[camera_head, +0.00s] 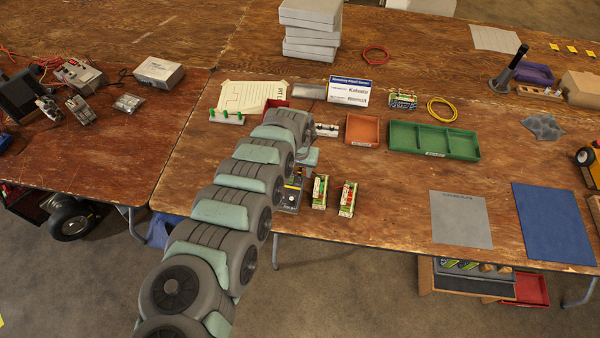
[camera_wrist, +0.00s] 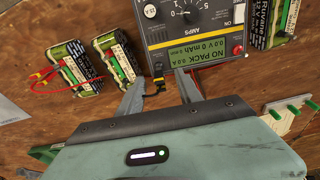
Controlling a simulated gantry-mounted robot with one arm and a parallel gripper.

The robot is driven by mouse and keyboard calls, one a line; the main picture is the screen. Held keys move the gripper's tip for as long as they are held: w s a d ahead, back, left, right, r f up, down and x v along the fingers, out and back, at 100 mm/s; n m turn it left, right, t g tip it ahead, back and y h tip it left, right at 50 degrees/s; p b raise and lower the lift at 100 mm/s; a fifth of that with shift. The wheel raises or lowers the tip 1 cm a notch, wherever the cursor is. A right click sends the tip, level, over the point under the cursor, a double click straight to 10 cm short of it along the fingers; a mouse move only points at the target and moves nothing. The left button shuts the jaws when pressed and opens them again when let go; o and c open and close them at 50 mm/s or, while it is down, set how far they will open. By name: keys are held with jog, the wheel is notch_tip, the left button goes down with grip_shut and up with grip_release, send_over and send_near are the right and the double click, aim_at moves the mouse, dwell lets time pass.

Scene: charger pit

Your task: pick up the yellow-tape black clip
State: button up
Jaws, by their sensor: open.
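The yellow-tape black clip (camera_wrist: 158,82) shows in the wrist view, dark with a yellow band, at the lower edge of the charger. My gripper (camera_wrist: 161,80) is open, with one finger on each side of the clip; I cannot tell whether either touches it. The charger (camera_wrist: 205,32) has a dial and a green display reading "NO PACK". Part of a red lead (camera_wrist: 194,80) shows by the right finger. In the head view the charger (camera_head: 288,198) is partly hidden by my arm, and the clip is too small to make out.
Two green battery packs (camera_wrist: 60,68) (camera_wrist: 112,60) stand left of the charger in the wrist view; another pack (camera_wrist: 270,20) is at its right. A white strip with green pegs (camera_wrist: 288,115) lies at right. In the head view an orange tray (camera_head: 362,130) and green tray (camera_head: 433,140) are beyond.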

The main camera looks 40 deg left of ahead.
aim_at(300, 169)
grip_shut()
dwell(0.5)
notch_tip(300, 169, up, 20)
jog(key=p, duration=0.2)
jog(key=shift+p, duration=0.3)
dwell(0.3)
